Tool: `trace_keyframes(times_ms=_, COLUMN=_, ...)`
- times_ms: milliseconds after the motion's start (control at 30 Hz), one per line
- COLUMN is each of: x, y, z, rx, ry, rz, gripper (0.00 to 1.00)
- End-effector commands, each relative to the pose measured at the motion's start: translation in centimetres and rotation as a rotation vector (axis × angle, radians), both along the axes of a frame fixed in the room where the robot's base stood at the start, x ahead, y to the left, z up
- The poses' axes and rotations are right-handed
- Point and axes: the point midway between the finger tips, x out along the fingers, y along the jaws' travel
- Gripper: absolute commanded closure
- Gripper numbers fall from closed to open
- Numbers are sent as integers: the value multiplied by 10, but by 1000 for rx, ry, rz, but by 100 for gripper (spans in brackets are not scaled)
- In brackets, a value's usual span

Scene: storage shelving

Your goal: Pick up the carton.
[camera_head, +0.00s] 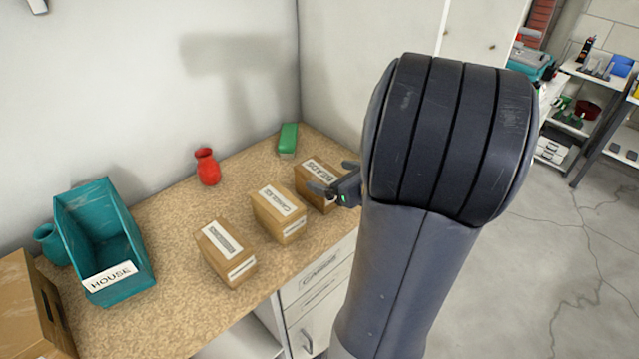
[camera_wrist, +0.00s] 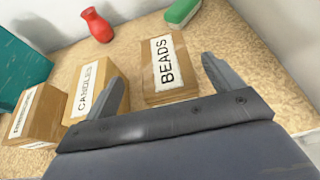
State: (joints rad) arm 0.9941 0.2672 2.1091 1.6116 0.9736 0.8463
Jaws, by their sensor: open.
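Three small brown cartons with white labels stand in a row on the speckled worktop (camera_head: 165,262). The one labelled BEADS (camera_head: 316,178) is at the right, the one labelled CANDLES (camera_head: 272,222) is in the middle, and a third (camera_head: 217,262) is at the left, its label too small to read. My gripper (camera_head: 337,179) is beside the BEADS carton at the worktop's right side. In the wrist view the BEADS carton (camera_wrist: 168,93) shows beyond and between the spread fingers of my gripper (camera_wrist: 166,92). The CANDLES carton (camera_wrist: 88,103) lies left of the left finger. My gripper is open and empty.
A teal bin labelled HOUSE (camera_head: 117,281) stands at the left, with a teal vase (camera_head: 50,245) behind it and a larger cardboard box (camera_head: 22,305) beside it. A red vase (camera_head: 207,168) and a green block (camera_head: 288,138) stand near the wall.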

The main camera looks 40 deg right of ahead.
Motion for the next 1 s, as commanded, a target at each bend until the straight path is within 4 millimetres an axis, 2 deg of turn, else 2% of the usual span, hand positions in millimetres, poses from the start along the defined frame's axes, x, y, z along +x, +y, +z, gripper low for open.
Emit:
trace_keyframes(times_ms=267, x=16, y=1, z=-8, rx=2, ry=1, rz=1, gripper=13)
trace_keyframes(times_ms=600, x=52, y=1, z=-26, rx=2, ry=1, rz=1, gripper=13)
trace_keyframes(times_ms=900, x=56, y=1, z=-27, rx=0, ry=1, rz=0, gripper=13)
trace_keyframes(times_ms=1000, x=55, y=1, z=-27, rx=0, ry=1, rz=0, gripper=21)
